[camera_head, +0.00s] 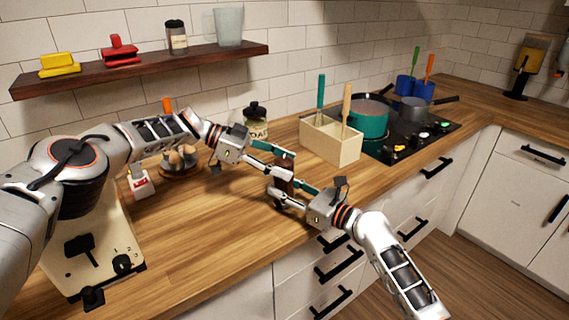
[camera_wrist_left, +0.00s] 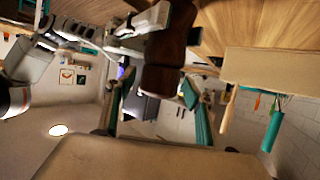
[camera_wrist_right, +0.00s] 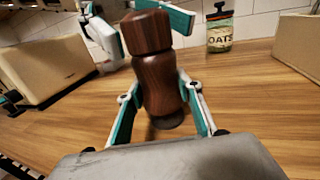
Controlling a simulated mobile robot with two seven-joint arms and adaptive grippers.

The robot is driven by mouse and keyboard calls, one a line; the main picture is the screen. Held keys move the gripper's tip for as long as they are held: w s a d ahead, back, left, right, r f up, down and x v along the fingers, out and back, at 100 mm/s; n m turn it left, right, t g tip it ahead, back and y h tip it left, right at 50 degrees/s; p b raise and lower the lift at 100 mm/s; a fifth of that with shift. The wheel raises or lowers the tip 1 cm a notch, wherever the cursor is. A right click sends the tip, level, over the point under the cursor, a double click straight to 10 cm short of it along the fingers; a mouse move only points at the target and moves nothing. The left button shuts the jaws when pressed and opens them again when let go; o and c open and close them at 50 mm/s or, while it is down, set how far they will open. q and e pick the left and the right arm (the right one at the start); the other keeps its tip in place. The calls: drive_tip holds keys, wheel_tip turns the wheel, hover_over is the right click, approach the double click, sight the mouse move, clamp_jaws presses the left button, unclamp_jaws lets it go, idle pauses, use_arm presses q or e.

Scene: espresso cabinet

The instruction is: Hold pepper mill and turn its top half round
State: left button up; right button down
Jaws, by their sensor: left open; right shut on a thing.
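The dark brown wooden pepper mill (camera_wrist_right: 160,85) stands roughly upright in the right wrist view, with a rounded top and a waisted body. In the head view the mill (camera_head: 284,172) is mostly hidden by my grippers. My right gripper (camera_head: 285,190) is shut on the lower half, one finger on each side. My left gripper (camera_head: 290,163) is open at the top half. In the left wrist view the mill (camera_wrist_left: 163,80) shows between its spread teal-padded fingers, with a gap on each side. I cannot tell whether the mill's base touches the counter.
A wooden utensil box (camera_head: 330,142) stands right of the grippers, with the oats jar (camera_head: 256,118) behind. The hob with a teal pot (camera_head: 368,118) is farther right. An egg holder (camera_head: 181,162) and a cream appliance (camera_head: 85,245) are left. The counter's front centre is clear.

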use_arm(q)
drive_tip(key=v, duration=1.1)
drive_tip(key=shift+a+r, duration=0.2)
drive_tip(key=shift+a, duration=0.1)
